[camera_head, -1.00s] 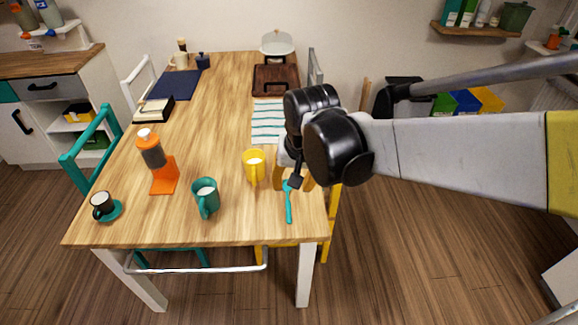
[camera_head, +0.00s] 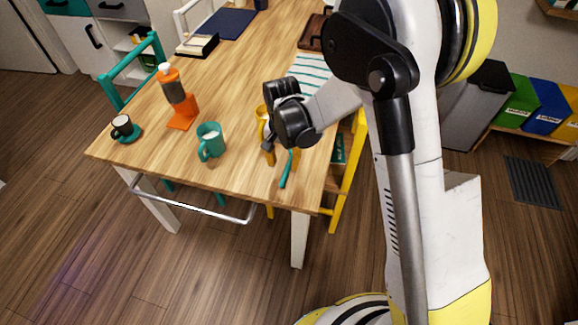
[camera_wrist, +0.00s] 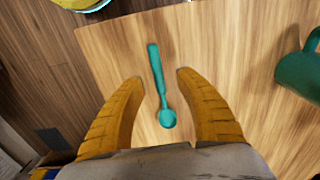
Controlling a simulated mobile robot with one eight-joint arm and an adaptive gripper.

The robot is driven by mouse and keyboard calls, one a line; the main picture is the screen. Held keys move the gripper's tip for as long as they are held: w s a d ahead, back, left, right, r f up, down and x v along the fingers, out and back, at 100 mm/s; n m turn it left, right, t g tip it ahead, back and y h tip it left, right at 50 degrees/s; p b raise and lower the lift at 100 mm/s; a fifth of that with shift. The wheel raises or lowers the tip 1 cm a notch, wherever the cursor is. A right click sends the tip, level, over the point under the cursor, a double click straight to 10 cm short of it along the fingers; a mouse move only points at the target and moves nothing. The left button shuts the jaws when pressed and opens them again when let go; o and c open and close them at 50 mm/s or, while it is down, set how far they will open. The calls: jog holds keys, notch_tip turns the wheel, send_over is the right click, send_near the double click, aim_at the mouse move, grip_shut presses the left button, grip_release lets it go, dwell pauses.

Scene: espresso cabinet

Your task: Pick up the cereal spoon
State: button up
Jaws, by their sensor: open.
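The teal cereal spoon (camera_wrist: 158,78) lies flat on the wooden table in the wrist view, its round bowl nearest my gripper and its handle pointing away. In the head view its handle (camera_head: 286,171) shows near the table's front right corner, with the rest hidden by my gripper. My gripper (camera_wrist: 160,78) is open and empty, its two yellow fingers on either side of the spoon without touching it. The wrist view does not clearly show how high the fingers are above the table. In the head view my gripper (camera_head: 268,150) is small and partly covered by my arm.
A teal mug (camera_head: 210,141) stands left of the spoon; it also shows in the wrist view (camera_wrist: 302,70). A yellow chair (camera_head: 349,160) is at the right edge.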

aim_at(285, 173)
jog(key=f+b, duration=0.1)
jog(key=f, duration=0.1)
jog(key=f+b, duration=0.1)
jog(key=f, duration=0.2)
jog(key=shift+d+f+b, duration=0.2)
jog(key=shift+f+b, duration=0.05)
jog(key=shift+b, duration=0.15)
jog(key=shift+r, duration=0.1)
grip_shut()
